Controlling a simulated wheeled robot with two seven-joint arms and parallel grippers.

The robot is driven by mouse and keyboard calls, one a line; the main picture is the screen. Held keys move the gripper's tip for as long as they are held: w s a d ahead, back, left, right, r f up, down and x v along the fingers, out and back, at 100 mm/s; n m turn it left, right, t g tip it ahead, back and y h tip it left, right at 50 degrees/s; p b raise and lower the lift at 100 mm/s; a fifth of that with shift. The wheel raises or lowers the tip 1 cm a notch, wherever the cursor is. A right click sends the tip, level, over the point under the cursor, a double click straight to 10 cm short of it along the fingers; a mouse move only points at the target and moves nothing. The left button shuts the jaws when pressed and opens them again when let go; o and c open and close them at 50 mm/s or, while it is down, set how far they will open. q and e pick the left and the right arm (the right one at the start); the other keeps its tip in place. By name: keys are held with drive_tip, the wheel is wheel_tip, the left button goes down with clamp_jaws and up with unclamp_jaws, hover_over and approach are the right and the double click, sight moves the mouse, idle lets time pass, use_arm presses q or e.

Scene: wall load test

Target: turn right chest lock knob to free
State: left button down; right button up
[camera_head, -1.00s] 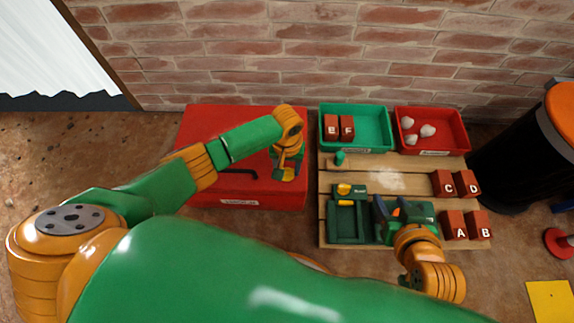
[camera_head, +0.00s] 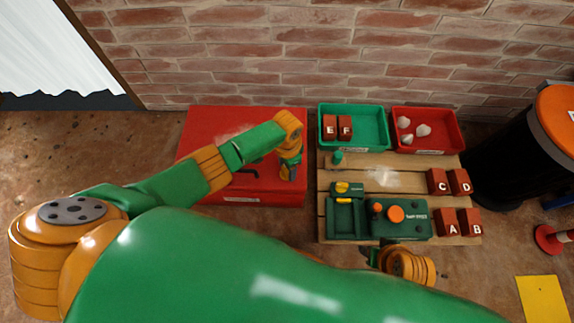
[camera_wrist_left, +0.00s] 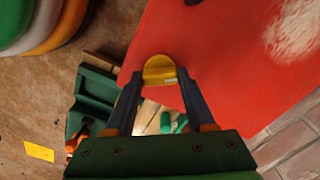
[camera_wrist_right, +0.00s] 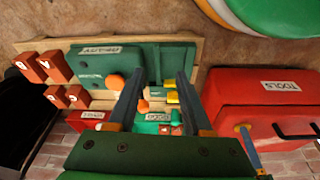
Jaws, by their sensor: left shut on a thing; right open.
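The red chest (camera_head: 215,125) stands left of the pallet with its lid closed. Its yellow lock knob (camera_wrist_left: 160,70) shows in the left wrist view at the chest's edge, between my left fingertips. My left gripper (camera_head: 290,174) is shut on this knob; in the head view the gripper largely hides it. The chest also shows in the right wrist view (camera_wrist_right: 235,90), with a dark handle (camera_wrist_right: 295,130). My right gripper (camera_wrist_right: 157,88) is open and empty, near the front of the green tester box (camera_head: 415,226).
The tester box has an orange knob (camera_head: 396,214) and lies on a wooden pallet (camera_head: 395,180). Lettered red blocks (camera_head: 446,222) stand at its right. A green bin (camera_head: 372,125) and a red bin (camera_head: 452,125) stand behind. A black barrel (camera_head: 510,160) is further right.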

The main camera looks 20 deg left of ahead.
use_arm(q)
drive_tip(key=m, duration=0.2)
drive_tip(key=shift+m, duration=2.2)
use_arm(e)
drive_tip(key=shift+s+f, duration=0.1)
drive_tip(key=shift+f, duration=0.45)
use_arm(q)
drive_tip(key=shift+c, duration=1.2)
unclamp_jaws()
